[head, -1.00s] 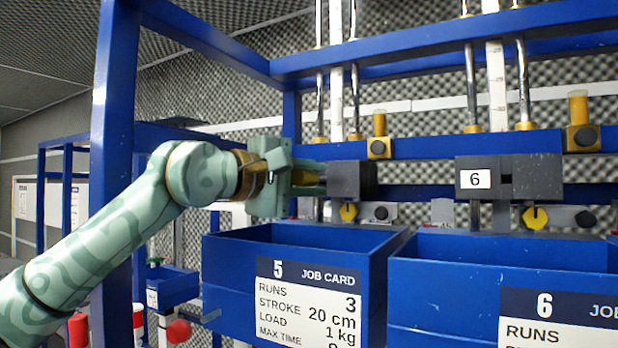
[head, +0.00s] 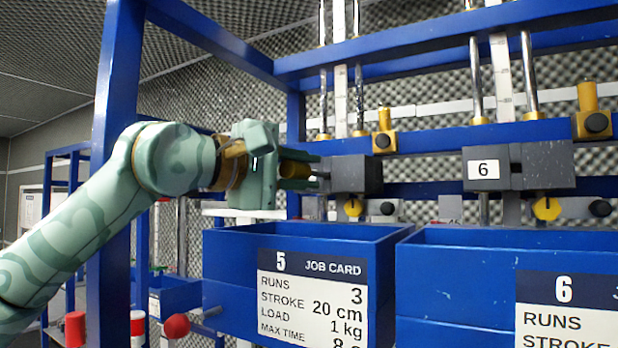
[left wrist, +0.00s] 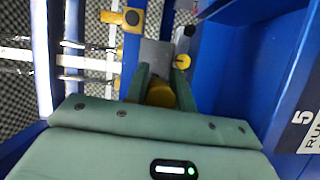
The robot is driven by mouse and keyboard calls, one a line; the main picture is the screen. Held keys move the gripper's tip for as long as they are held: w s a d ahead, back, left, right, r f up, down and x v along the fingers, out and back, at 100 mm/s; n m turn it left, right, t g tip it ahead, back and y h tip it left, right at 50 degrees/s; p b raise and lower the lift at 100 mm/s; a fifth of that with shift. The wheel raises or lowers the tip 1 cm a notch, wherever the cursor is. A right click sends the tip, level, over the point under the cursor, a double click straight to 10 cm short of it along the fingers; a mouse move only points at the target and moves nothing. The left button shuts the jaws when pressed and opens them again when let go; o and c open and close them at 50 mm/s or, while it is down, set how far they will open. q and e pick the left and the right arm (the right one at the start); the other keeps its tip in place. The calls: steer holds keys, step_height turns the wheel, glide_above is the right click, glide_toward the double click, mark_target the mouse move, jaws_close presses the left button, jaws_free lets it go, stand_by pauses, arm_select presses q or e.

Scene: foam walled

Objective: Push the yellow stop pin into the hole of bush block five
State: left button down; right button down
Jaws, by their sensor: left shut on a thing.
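My left gripper (head: 316,172) comes in from the left and is shut on the yellow stop pin (head: 294,169). The pin's round yellow end also shows between the two green fingers in the left wrist view (left wrist: 160,94). Bush block five (head: 357,173) is a dark grey block just right of the fingertips, above the bin marked 5; it also shows beyond the fingers in the left wrist view (left wrist: 156,53). The hole and the pin's front end are hidden, so I cannot tell whether the pin is inside. My right gripper is not in view.
Blue bin 5 (head: 225,266) is below the gripper, with blue bin 6 (head: 450,280) to its right. Block six (head: 540,166) stands further right. A blue upright (head: 113,120) is close beside my left arm. Yellow knobs (head: 352,207) sit under the blocks.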

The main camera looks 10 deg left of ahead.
mark_target(314, 173)
arm_select(q)
steer(key=shift+s+a+b, duration=0.3)
steer(key=shift+s+b, duration=0.05)
steer(key=shift+s, duration=0.25)
steer(key=shift+s+a+b, duration=0.3)
steer(key=shift+s, duration=0.25)
steer(key=shift+r, duration=0.1)
steer(key=shift+a+m+p, duration=0.1)
steer(key=shift+m+p, duration=0.2)
steer(key=shift+p, duration=0.25)
steer(key=shift+g, duration=0.3)
steer(key=shift+w+d+p, duration=0.35)
steer(key=shift+w+p, duration=0.15)
steer(key=shift+w, duration=0.2)
steer(key=shift+w+d+p, duration=0.3)
steer(key=shift+w+p, duration=0.2)
steer(key=shift+w, duration=0.25)
steer(key=shift+w+d+p, duration=0.35)
steer(key=shift+w+p, duration=0.15)
steer(key=shift+w, duration=0.2)
stand_by(0.5)
steer(key=shift+w+d+r+p, duration=0.35)
steer(key=shift+w+p, duration=0.2)
steer(key=shift+p, duration=0.6)
